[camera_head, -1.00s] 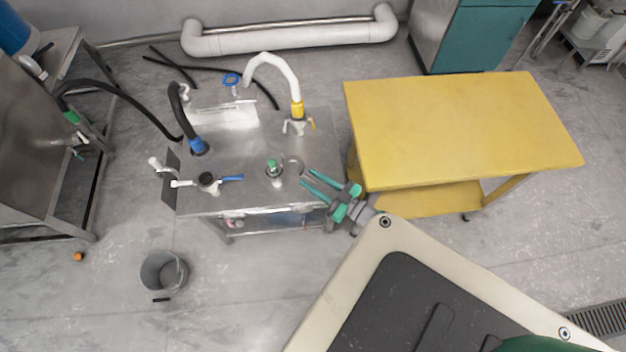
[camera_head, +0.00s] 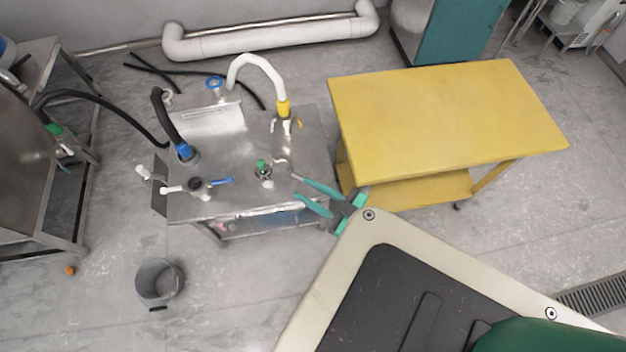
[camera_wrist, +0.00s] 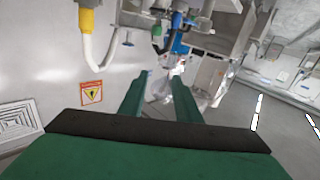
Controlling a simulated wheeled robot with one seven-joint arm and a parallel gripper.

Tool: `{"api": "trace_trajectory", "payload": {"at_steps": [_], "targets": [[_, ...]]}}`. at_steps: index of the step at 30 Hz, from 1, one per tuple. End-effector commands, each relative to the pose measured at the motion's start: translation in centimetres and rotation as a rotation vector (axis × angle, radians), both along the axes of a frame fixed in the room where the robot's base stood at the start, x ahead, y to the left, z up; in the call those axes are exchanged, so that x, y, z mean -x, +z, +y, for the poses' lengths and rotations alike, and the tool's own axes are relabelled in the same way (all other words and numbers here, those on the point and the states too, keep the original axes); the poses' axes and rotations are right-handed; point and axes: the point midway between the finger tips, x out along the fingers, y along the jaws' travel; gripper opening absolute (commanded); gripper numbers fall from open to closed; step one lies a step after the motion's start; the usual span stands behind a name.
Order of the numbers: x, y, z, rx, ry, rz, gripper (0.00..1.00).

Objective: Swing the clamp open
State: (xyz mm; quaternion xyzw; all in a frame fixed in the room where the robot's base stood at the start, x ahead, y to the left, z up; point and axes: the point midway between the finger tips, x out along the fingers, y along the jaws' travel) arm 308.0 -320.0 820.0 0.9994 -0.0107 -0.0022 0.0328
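A small curved grey metal piece (camera_head: 281,163), likely the clamp, sits on the right part of the steel machine top, close beside a green-topped fitting (camera_head: 263,168). At this size I cannot tell whether it is open or closed. My gripper (camera_head: 294,186) comes in from the lower right over the machine's right edge. Its two green fingers are spread and nothing shows between them. The upper fingertip is close to the curved piece; I cannot tell if they touch. In the wrist view my gripper (camera_wrist: 160,76) also has its fingers apart, with machine hardware beyond; the clamp is not clear there.
The steel machine top (camera_head: 235,190) carries a white hose with a yellow collar (camera_head: 283,108), a black hose with a blue collar (camera_head: 184,151) and a blue-handled valve (camera_head: 220,181). A yellow table (camera_head: 445,110) stands to the right. A grey bucket (camera_head: 160,284) stands on the floor.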

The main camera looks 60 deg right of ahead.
Motion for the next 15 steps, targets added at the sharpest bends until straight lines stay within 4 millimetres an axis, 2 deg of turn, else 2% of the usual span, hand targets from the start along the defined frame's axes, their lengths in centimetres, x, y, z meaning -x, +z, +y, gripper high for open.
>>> {"api": "trace_trajectory", "payload": {"at_steps": [6, 15], "targets": [[2.2, 1.4, 2.3, 0.001, 0.0, 0.0, 0.3], [3.0, 1.9, 3.2, 0.0, 0.001, -0.001, 0.3]]}}
